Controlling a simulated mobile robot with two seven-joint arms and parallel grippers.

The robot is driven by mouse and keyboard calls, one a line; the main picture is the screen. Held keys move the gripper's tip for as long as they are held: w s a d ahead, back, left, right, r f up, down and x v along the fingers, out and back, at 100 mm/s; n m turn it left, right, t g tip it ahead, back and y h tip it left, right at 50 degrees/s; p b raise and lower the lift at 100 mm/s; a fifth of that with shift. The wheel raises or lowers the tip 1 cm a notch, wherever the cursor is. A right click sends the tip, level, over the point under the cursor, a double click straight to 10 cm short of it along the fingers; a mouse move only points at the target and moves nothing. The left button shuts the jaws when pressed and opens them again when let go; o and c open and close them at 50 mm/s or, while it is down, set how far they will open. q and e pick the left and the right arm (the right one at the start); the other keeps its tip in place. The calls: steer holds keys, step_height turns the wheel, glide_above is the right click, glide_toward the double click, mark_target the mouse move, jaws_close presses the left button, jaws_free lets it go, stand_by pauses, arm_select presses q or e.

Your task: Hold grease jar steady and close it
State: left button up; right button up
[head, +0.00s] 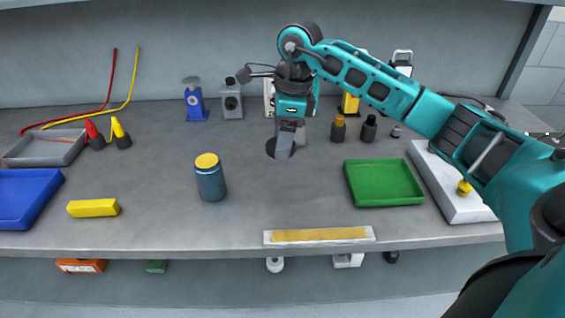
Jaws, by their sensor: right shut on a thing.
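The grease jar (211,183) is a blue-grey cylinder standing upright on the bench, left of centre, with a yellow top surface. I cannot tell whether the yellow is grease or a cap. My right gripper (285,150) points down, to the right of the jar and a little behind it, apart from it. Its fingers are shut on a dark round disc (271,148), which looks like a lid. The fingers hide part of the disc, and its height above the bench is unclear. My left gripper is not in view.
A yellow block (93,208) and a blue tray (25,197) lie to the left. A green tray (383,183) is to the right. A strip with a yellow band (319,236) lies at the front edge. Bottles and tools stand behind. The bench around the jar is clear.

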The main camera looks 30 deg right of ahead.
step_height(320, 180, up, 9)
steer(key=shift+f, duration=0.15)
